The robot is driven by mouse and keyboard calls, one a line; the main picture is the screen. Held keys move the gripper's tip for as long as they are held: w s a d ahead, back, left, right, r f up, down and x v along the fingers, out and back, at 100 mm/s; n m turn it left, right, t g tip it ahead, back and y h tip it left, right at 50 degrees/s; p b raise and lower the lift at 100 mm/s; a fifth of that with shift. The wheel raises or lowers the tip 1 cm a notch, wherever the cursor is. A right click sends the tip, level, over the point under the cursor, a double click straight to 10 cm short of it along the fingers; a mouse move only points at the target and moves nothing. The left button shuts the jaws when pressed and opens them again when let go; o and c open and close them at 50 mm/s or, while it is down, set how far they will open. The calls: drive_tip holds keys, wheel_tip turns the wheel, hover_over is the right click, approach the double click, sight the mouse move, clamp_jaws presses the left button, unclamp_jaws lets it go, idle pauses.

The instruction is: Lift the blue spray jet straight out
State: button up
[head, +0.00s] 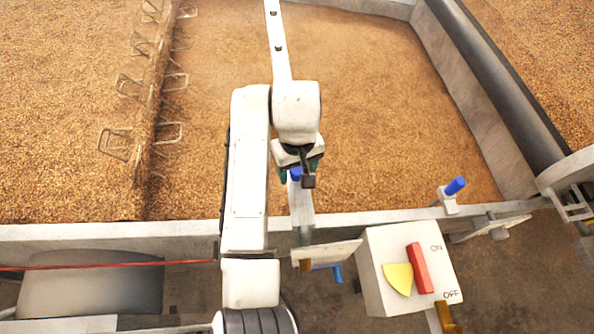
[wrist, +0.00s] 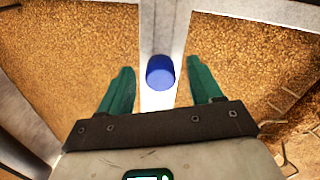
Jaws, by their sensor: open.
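A blue spray jet (head: 296,174), a short blue cylinder, shows at my gripper, partly hidden by it in the head view. In the wrist view the blue spray jet (wrist: 160,72) appears on or over a pale metal bar, between the two green fingers. My gripper (head: 298,170) is open, with one finger on each side of the jet; in the wrist view my gripper (wrist: 160,80) shows clear gaps to the jet on both sides. I cannot tell the exact height of the fingertips against the jet.
A second blue cylinder (head: 455,187) stands on a white bracket at the right, and a blue handle (head: 336,273) is below the wall. A switch box (head: 375,265) with a red lever stands in front. Grain (head: 390,150) fills the bin; a row of metal loops (head: 115,143) lies at left.

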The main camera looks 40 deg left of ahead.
sight(297, 170)
drive_tip(key=c, duration=1.1)
drive_tip(key=shift+r, duration=0.1)
drive_tip(key=shift+c, duration=0.2)
wheel_tip(297, 170, up, 10)
drive_tip(key=p, duration=0.1)
